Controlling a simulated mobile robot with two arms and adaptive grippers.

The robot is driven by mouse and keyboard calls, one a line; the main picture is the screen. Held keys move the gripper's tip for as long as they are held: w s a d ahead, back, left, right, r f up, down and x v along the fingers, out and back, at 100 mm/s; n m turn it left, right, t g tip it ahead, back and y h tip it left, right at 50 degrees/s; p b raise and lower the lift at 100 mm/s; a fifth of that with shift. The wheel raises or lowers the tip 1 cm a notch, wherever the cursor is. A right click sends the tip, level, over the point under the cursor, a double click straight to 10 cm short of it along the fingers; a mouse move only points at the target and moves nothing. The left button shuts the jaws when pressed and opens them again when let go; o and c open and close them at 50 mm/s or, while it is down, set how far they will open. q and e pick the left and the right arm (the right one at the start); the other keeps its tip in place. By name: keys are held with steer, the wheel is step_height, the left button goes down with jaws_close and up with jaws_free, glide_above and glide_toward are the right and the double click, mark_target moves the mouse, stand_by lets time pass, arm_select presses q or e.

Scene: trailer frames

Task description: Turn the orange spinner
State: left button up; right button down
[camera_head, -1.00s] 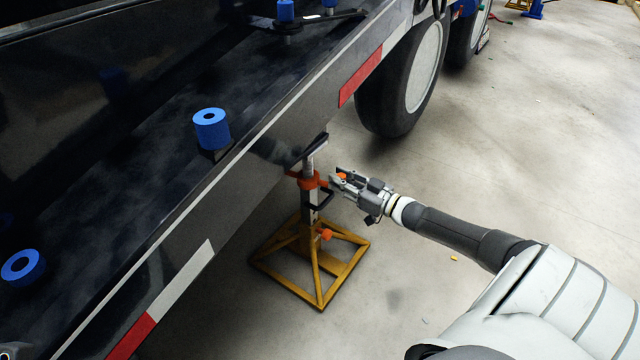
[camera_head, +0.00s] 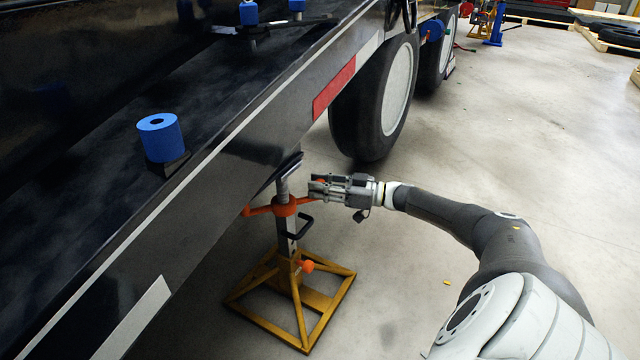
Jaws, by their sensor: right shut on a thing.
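The orange spinner (camera_head: 284,206) sits on the post of a jack stand, with one arm reaching left and another reaching right toward my gripper. The stand has a yellow square base (camera_head: 329,313) on the floor, and its top meets the underside of the trailer frame. My right gripper (camera_head: 312,190) is at the right of the post, shut on the end of the spinner's right arm. The fingers hide most of that end. My left gripper is not in view.
The black trailer frame (camera_head: 226,160) fills the left side and overhangs the stand. Blue cylinders (camera_head: 160,138) stand on it. A wheel (camera_head: 372,100) is behind the stand.

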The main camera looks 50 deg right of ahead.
steer(key=shift+w+d+f, duration=0.2)
stand_by(0.4)
steer(key=c, duration=1.3)
jaws_free()
steer(key=shift+o, duration=0.2)
steer(key=shift+a+f, duration=0.1)
steer(key=shift+s+d+f, duration=0.1)
steer(key=shift+s+d, duration=0.2)
steer(key=shift+s, duration=0.3)
steer(key=v, duration=1)
steer(key=shift+s+d+r, duration=0.25)
steer(key=shift+d+r, duration=0.05)
steer(key=shift+r, duration=0.05)
